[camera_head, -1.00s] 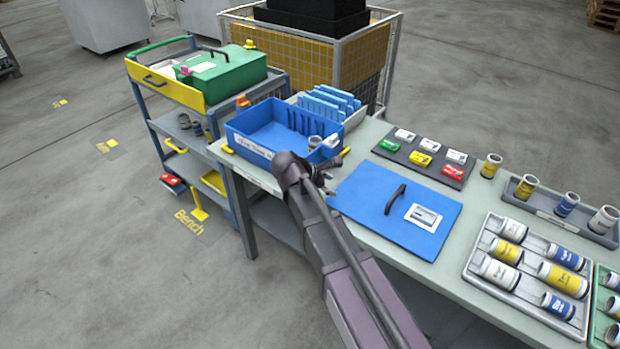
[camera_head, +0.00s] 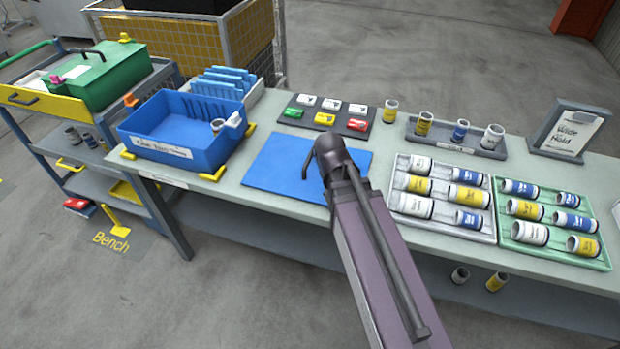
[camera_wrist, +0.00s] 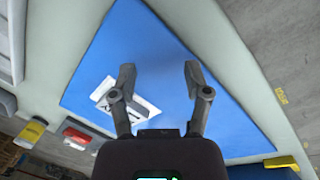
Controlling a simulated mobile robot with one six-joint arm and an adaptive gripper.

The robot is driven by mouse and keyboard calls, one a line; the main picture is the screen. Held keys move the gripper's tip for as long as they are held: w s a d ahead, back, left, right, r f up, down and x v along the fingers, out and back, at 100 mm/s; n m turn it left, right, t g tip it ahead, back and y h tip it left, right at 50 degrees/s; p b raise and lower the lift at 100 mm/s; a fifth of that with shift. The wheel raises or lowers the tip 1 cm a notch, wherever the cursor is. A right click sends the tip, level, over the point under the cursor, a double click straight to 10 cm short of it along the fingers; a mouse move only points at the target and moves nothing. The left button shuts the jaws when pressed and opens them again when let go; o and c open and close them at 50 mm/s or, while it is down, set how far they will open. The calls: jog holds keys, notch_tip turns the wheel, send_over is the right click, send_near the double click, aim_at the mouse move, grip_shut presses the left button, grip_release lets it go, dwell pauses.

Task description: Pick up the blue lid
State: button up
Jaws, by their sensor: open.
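The blue lid (camera_head: 272,167) lies flat on the bench, right of the blue bin. In the wrist view the lid (camera_wrist: 140,38) fills the middle, with a white label (camera_wrist: 120,103) partly behind the left finger. I cannot make out the handle in the wrist view. My gripper (camera_wrist: 158,72) is open and empty, with both fingers over the lid. Whether the fingers touch it cannot be told.
The blue bin (camera_head: 170,152) stands left of the lid, with yellow corner pieces on the bench. Behind the lid is a dark board (camera_head: 356,132) with small coloured blocks. Right of it are a grey tray (camera_head: 398,212) and a green tray (camera_head: 503,252) of canisters.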

jog(key=s+d+m+y, duration=0.1)
jog(key=s+d+m, duration=0.1)
jog(key=s+d+m+y, duration=0.1)
jog(key=s+d+m, duration=0.1)
jog(key=shift+d+f+m+g, duration=0.1)
jog(key=shift+d+m+g, duration=0.1)
jog(key=shift+m+g, duration=0.1)
jog(key=shift+w+a, duration=0.1)
dwell(0.4)
